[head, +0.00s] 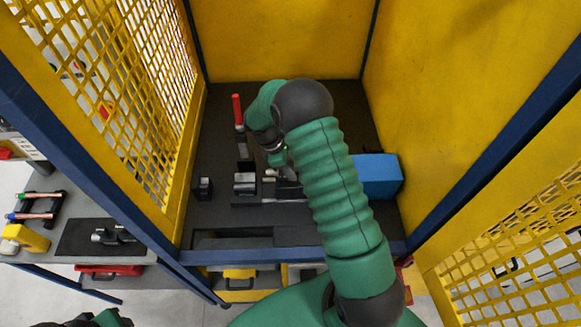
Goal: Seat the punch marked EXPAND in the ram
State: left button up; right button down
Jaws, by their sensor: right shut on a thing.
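My right arm reaches into the yellow press enclosure, and its gripper (281,168) is low over the machine. It is shut on a small metal piece, mostly hidden by the hand and arm; I cannot read any EXPAND mark on it. A grey and black clamp block (245,183) stands just left of the gripper. A short bright metal pin (269,179) shows between the block and the gripper. The ram is not clearly visible behind my arm, and I cannot tell whether the held piece touches it. Only a sliver of my left arm shows at the bottom left.
A red-handled lever (238,111) stands left of my wrist. A blue housing (376,175) sits to the right. Yellow walls and mesh enclose the machine. Outside left, a bench holds a dark mat (78,247) with metal parts, copper tubes (33,215) and a yellow block (25,239).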

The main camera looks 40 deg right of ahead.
jog(key=shift+d, duration=0.3)
jog(key=shift+f+b, duration=0.45)
jog(key=shift+f, duration=0.5)
jog(key=c, duration=1.3)
grip_release()
jog(key=o, duration=0.5)
jog(key=shift+a, duration=0.1)
jog(key=shift+c, duration=0.2)
jog(key=b+v, duration=0.3)
jog(key=v, duration=1.4)
jog(key=shift+b, duration=0.35)
jog(key=shift+s, duration=0.1)
